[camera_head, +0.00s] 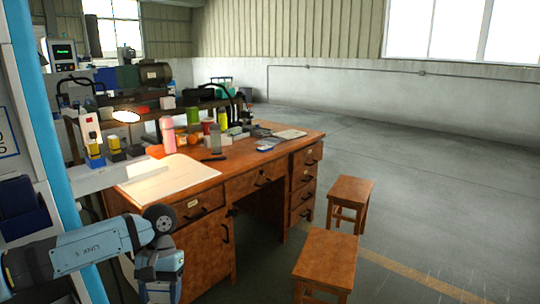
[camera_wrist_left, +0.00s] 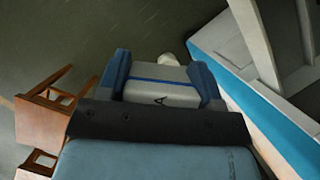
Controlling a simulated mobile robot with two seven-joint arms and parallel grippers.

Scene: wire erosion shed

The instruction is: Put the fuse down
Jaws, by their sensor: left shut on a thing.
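My left gripper (camera_wrist_left: 160,72) shows in the wrist view with its two blue fingers on either side of a pale grey fuse (camera_wrist_left: 155,91). The fuse has a blue stripe, a dark letter and a whitish end sticking out beyond the fingers. The gripper is shut on it, with grey floor beyond. In the head view my left arm comes in at the lower left, in front of the wooden desk (camera_head: 238,180). Its fingers and the fuse cannot be made out there. My right gripper is not in view.
The desk holds a pale board (camera_head: 165,178), a pink bottle (camera_head: 168,135), a lit lamp (camera_head: 126,116) and clutter. Two wooden stools (camera_head: 328,259) (camera_head: 352,192) stand to its right. A blue-edged white structure (camera_head: 42,110) rises close on the left. The floor at right is clear.

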